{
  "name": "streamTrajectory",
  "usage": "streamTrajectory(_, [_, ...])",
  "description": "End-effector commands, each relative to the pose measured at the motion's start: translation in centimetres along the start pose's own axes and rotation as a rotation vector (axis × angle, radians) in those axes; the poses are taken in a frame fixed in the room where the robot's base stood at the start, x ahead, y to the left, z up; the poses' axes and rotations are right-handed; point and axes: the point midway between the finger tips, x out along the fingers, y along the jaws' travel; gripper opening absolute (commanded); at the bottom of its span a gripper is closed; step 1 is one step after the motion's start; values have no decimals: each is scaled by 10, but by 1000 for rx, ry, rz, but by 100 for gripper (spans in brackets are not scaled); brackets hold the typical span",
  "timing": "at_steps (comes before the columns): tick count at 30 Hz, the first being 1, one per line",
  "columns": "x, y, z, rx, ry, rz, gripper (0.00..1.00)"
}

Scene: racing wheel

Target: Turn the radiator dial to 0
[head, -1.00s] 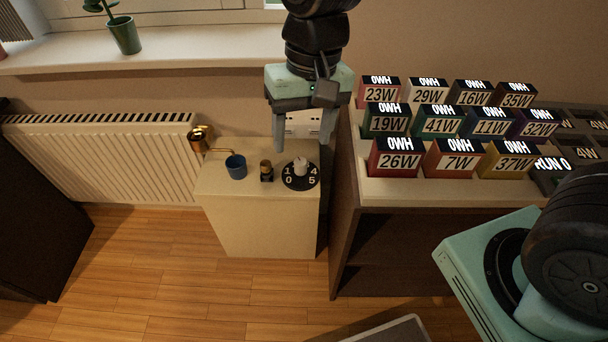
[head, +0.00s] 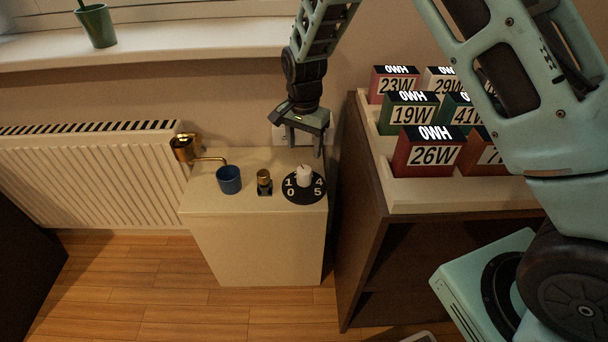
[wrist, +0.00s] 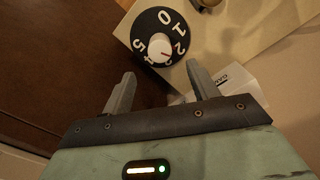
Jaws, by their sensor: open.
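The radiator dial is a black disc (head: 290,197) with white numbers and a white knob (head: 304,176), on top of a pale cabinet at its right end. In the wrist view the dial (wrist: 146,22) lies just beyond my fingertips. A red mark on its knob (wrist: 157,47) appears to point between 2 and 3. My gripper (head: 305,146) is above and slightly behind the dial, apart from it. In the wrist view my gripper (wrist: 160,74) is open and empty, and its two fingers are spread wide.
On the pale cabinet (head: 250,235) stand a blue cup (head: 229,180) and a small brass-topped object (head: 264,182), left of the dial. A brass fixture (head: 187,148) is beside the white radiator (head: 90,175). A dark shelf (head: 365,240) with several labelled boxes (head: 430,152) stands close at right.

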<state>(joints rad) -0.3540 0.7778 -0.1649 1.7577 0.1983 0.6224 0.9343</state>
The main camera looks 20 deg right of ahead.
Motion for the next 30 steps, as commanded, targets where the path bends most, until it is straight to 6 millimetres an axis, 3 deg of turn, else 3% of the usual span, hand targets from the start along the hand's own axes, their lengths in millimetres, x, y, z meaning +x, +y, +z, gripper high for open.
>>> streamTrajectory(1, [14, 1, 0, 1, -2, 4, 59])
streamTrajectory(6, [50, 1, 0, 1, -2, 3, 59])
streamTrajectory(13, [87, 0, 0, 0, -1, 1, 59])
streamTrajectory(19, [101, 0, 0, 0, 0, 0, 59])
streamTrajectory(28, [103, 0, 0, 0, 0, -1, 59])
streamTrajectory(29, [103, 0, 0, 0, 0, 0, 56])
streamTrajectory(30, [103, 0, 0, -1, 0, 0, 45])
